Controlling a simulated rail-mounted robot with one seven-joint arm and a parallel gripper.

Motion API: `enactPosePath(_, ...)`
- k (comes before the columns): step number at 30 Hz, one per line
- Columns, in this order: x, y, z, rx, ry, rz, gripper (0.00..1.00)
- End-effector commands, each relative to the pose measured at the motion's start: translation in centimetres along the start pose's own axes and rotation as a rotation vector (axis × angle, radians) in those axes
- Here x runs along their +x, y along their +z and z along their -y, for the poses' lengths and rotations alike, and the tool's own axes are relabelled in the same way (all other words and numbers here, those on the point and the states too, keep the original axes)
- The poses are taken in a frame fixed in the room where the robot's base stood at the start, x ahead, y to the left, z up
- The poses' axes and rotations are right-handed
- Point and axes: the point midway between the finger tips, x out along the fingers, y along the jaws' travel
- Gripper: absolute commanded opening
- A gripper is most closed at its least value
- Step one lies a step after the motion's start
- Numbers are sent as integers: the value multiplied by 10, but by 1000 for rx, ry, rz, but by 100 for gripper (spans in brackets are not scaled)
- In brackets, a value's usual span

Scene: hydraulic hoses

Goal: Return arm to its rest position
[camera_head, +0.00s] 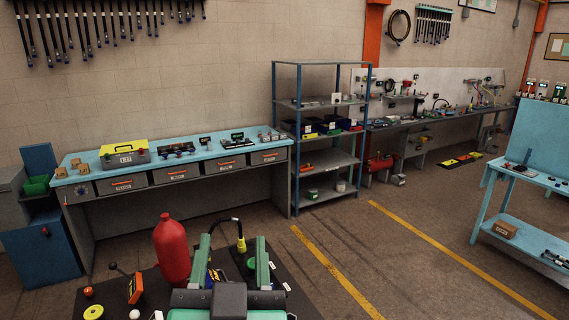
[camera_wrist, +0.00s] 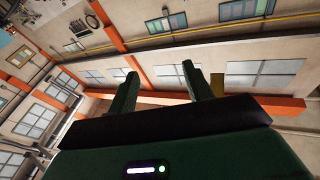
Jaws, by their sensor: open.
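My gripper (camera_head: 232,240) is at the bottom middle of the head view, with its two green fingers spread apart. The wrist view also shows my gripper (camera_wrist: 159,70), with a clear gap between the fingers and nothing held. Behind the fingers in the head view are a black hose with a yellow end (camera_head: 240,240) and a dark mat (camera_head: 290,290). I cannot tell how far the gripper is from them. The wrist view is steeply tilted and shows walls, windows and orange beams beyond the fingers.
A red cylinder (camera_head: 171,250) stands close to the left of my gripper, with small items around it. A blue-topped workbench (camera_head: 215,157) runs along the wall. A metal shelf (camera_head: 330,160) stands beside it.

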Motion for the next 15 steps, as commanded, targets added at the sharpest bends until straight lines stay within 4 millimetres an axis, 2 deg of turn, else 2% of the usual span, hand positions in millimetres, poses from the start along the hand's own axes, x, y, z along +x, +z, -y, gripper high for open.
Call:
enactPosePath(1, -21, -37, -17, -45, 26, -105, 51)
enactPosePath(3, -57, -87, -35, -121, 64, -256, 51)
enactPosePath(5, -94, -127, -46, -190, 100, -384, 51)
enactPosePath(6, -91, -169, -41, -202, 102, -406, 51)
enactPosePath(7, -82, -190, -36, -195, 96, -397, 51)
enactPosePath(9, -73, -221, -31, -186, 92, -392, 51)
enactPosePath(12, -66, -251, -26, -177, 88, -389, 51)
enactPosePath(15, -62, -266, -24, -171, 86, -387, 51)
